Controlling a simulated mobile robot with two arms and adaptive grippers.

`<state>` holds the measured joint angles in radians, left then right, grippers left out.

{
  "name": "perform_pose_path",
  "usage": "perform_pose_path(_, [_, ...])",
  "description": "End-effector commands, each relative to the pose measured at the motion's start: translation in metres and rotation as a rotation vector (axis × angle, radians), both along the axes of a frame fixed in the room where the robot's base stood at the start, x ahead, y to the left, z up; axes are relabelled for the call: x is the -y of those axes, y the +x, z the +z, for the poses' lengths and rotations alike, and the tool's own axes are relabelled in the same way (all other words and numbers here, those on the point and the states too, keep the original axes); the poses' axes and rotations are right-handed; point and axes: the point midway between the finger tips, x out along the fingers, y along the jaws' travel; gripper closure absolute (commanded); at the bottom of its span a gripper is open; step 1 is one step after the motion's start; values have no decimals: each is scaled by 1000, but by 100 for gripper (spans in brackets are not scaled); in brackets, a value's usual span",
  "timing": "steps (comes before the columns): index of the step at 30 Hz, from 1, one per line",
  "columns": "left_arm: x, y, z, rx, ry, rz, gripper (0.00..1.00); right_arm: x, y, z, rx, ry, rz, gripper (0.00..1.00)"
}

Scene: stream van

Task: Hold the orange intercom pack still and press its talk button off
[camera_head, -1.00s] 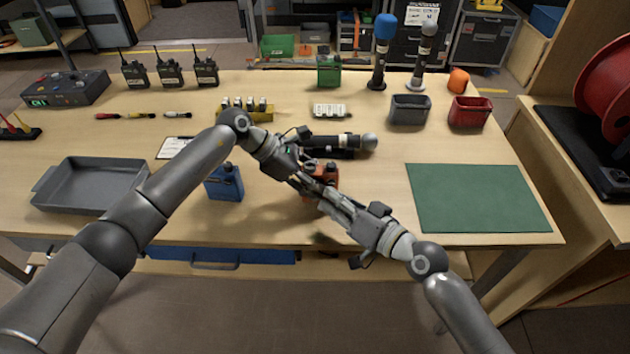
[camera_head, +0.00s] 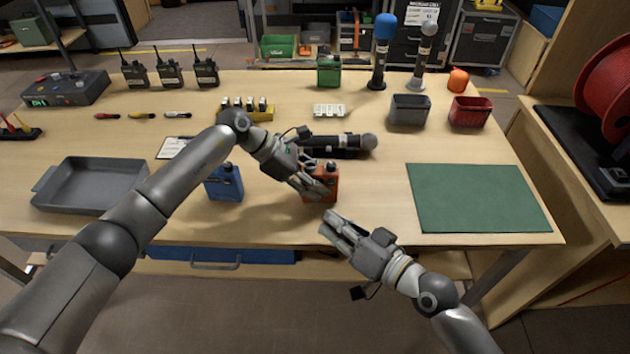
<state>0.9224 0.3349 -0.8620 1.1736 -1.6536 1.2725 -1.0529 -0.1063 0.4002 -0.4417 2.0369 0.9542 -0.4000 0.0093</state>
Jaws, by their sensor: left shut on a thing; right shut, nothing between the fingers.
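The orange intercom pack (camera_head: 328,185) stands on the workbench near its front middle. My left gripper (camera_head: 318,188) is shut on the pack from its left and upper side, and its fingers hide part of the pack. The talk button cannot be made out at this size. My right gripper (camera_head: 331,226) is shut and empty. It is apart from the pack, just in front of it, over the bench's front edge.
A blue pack (camera_head: 225,183) stands left of the orange one. A microphone (camera_head: 345,142) lies just behind it. A green mat (camera_head: 478,198) is at the right, a grey tray (camera_head: 92,186) at the left. A green pack (camera_head: 329,70) stands at the back.

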Motion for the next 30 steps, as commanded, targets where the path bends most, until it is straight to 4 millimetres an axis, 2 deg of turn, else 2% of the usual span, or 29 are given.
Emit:
perform_pose_path(5, [0, 0, 0, -1, 1, -1, 92, 0, 0, 0, 1, -1, 0, 100])
perform_pose_path(6, [0, -1, -1, -1, 1, -1, 64, 0, 0, 0, 1, -1, 0, 100])
perform_pose_path(12, [0, 0, 0, -1, 1, -1, 40, 0, 0, 0, 1, -1, 0, 100])
perform_pose_path(23, [-3, 0, 3, 1, 0, 1, 40, 0, 0, 0, 1, -1, 0, 100])
perform_pose_path(26, [-11, 1, 11, 3, 0, 1, 40, 0, 0, 0, 1, -1, 0, 100])
perform_pose_path(30, [-31, 1, 31, 4, 1, 3, 40, 0, 0, 0, 1, -1, 0, 100])
